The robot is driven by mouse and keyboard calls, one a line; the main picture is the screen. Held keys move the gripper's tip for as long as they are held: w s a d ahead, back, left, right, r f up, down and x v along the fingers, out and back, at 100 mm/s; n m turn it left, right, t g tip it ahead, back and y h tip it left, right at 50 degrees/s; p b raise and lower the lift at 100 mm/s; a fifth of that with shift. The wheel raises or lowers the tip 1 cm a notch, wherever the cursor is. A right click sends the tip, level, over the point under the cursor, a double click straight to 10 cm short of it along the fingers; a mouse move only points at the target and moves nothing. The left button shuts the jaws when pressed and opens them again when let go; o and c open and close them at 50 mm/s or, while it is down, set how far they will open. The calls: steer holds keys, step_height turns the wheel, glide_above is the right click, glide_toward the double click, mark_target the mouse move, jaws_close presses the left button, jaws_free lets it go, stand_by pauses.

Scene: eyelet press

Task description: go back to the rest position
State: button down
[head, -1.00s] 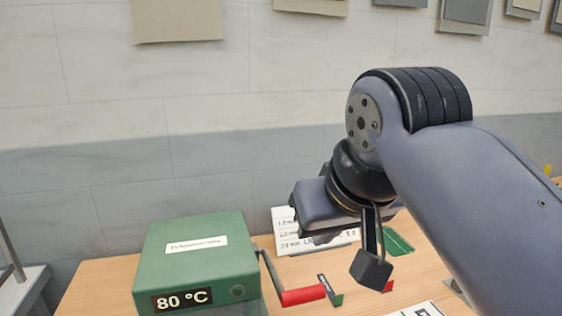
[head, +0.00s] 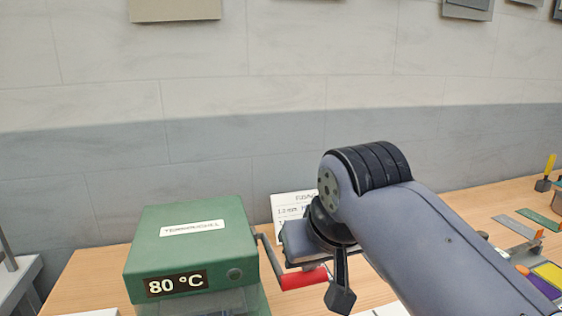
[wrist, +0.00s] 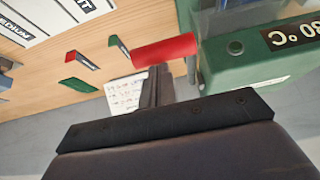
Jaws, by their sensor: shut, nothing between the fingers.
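My gripper (wrist: 155,85) shows in the wrist view with its dark fingers together and empty. Its fingertips lie just below the red crank handle (wrist: 165,50) in that picture; I cannot tell whether they touch it. In the head view my arm reaches in from the right and bends down over the table, beside the red handle (head: 303,278).
A white printed sheet (head: 291,207) stands behind my wrist. Colored tags (wrist: 75,84) lie on the wooden table in the wrist view. At the right of the head view are flat pieces (head: 515,227) and a yellow-handled tool (head: 548,170).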

steer(key=shift+w+a+r+g+h+p, duration=0.1)
steer(key=shift+w+r+g+p, duration=0.2)
steer(key=shift+r+p, duration=0.4)
steer(key=shift+w+a+r+g+h+p, duration=0.15)
steer(key=shift+r+g+p, duration=0.25)
steer(key=shift+p, duration=0.6)
steer(key=shift+w+d+r+g+h+p, duration=0.1)
steer(key=shift+w+r+g+p, duration=0.2)
steer(key=shift+r+p, duration=0.45)
steer(key=w+a+r+g+p, duration=0.1)
steer(key=w+r+g+p, duration=0.1)
steer(key=r+p, duration=0.3)
step_height(320, 180, up, 3)
steer(key=shift+w+r, duration=0.1)
steer(key=shift+w, duration=0.5)
steer(key=shift+h, duration=0.25)
